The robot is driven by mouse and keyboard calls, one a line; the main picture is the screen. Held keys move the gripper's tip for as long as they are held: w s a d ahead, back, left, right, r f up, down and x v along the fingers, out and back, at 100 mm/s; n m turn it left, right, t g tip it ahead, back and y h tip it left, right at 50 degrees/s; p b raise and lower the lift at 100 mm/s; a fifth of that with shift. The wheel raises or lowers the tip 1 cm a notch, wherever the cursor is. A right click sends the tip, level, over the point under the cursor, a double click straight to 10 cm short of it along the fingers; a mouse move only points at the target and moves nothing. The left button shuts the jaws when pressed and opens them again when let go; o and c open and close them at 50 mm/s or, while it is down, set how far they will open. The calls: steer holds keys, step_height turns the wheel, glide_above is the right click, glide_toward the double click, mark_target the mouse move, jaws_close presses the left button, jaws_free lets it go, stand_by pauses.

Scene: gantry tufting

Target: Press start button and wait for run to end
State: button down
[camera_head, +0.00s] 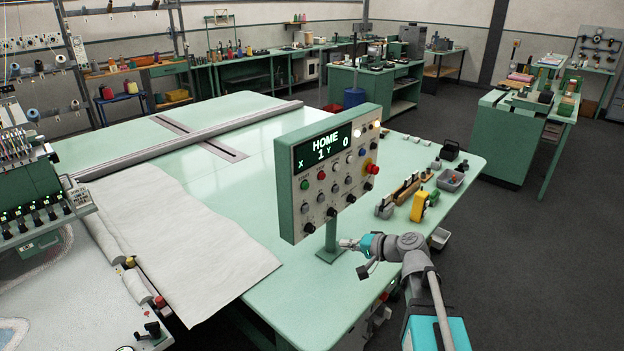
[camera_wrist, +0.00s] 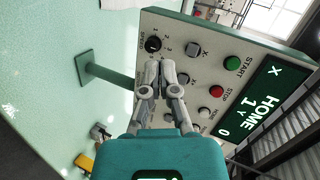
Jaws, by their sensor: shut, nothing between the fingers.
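The control panel (camera_head: 287,205) is a green box with a pale face, standing on a post on the light green table. Its dark display (camera_head: 322,148) reads HOME, X 1 Y 0. The green start button (camera_head: 304,185) is at the panel's left; in the wrist view the start button (camera_wrist: 232,63) is labelled START, near the red stop button (camera_wrist: 216,91). My gripper (camera_head: 346,243) is shut and empty, low in front of the panel. In the wrist view its fingertips (camera_wrist: 161,68) appear near the black speed knob (camera_wrist: 153,44), left of the start button.
A gantry rail (camera_head: 190,140) crosses the table, with white cloth (camera_head: 205,245) beside it. A yellow tool (camera_head: 419,206), small parts and a grey bin (camera_head: 450,180) lie right of the panel. A multi-needle machine head (camera_head: 40,190) stands at left. Open floor (camera_head: 530,260) is at right.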

mark_target(307, 186)
steer(key=w+d+r+m+t+y+p, duration=0.1)
steer(key=w+r+m+t+y+p, duration=0.1)
steer(key=r, duration=0.8)
steer(key=shift+w+m+t, duration=0.7)
steer(key=shift+w+t, duration=0.2)
steer(key=shift+w, duration=0.2)
steer(key=shift+f, duration=0.1)
steer(key=x, duration=1.3)
steer(key=shift+w+a, duration=0.25)
steer(key=shift+a, duration=0.15)
